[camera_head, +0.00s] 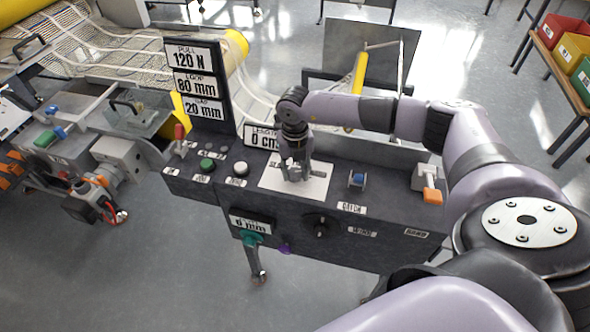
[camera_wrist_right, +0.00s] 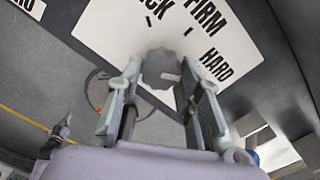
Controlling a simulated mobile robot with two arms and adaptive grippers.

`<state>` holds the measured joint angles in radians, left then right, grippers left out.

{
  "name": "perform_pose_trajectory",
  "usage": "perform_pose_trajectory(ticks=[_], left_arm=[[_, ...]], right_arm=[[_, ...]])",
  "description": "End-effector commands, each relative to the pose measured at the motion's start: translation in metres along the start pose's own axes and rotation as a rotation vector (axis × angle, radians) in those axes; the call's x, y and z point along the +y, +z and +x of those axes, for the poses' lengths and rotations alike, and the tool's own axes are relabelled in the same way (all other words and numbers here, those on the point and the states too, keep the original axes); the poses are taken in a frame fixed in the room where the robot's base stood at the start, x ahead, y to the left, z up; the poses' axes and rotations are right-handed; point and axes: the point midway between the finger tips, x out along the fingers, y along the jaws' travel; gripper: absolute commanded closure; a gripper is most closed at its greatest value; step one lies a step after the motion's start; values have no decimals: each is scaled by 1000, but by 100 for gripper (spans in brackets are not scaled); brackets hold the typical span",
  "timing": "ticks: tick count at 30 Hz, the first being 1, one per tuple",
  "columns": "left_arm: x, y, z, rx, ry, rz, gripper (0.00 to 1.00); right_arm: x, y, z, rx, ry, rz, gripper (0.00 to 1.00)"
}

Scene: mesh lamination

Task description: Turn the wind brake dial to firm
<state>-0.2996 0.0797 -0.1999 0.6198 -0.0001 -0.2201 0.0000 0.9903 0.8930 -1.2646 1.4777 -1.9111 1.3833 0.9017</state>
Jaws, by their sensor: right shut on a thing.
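The wind brake dial (camera_wrist_right: 163,68) is a grey lobed knob on a white plate (camera_wrist_right: 105,35) printed FIRM, HARD and a partly hidden word ending in CK. In the head view the plate (camera_head: 318,187) lies on top of the dark control console, and my gripper largely hides the dial. My right gripper (camera_head: 300,172) points down over the plate. In the right wrist view its two fingertips (camera_wrist_right: 160,72) are closed in on either side of the dial. I cannot tell which mark the dial points to. My left gripper is not in view.
The console (camera_head: 385,190) also carries a green button (camera_head: 207,164), a white button (camera_head: 241,168), a blue switch (camera_head: 356,180) and an orange-handled lever (camera_head: 431,194). A black knob (camera_head: 320,227) is on its front face. A sign tower (camera_head: 200,85) stands left of my gripper.

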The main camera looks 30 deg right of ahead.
Motion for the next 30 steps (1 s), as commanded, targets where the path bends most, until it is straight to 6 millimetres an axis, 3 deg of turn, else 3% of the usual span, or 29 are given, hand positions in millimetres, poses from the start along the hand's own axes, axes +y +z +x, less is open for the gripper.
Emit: perform_pose_trajectory(ticks=[9, 20, 30], left_arm=[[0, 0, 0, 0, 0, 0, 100], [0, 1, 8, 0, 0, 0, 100], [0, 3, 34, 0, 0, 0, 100]], right_arm=[[0, 0, 0, 0, 0, 0, 95], [0, 0, 1, -1, 0, -67, 95], [-1, 1, 3, -2, 1, -326, 95]])
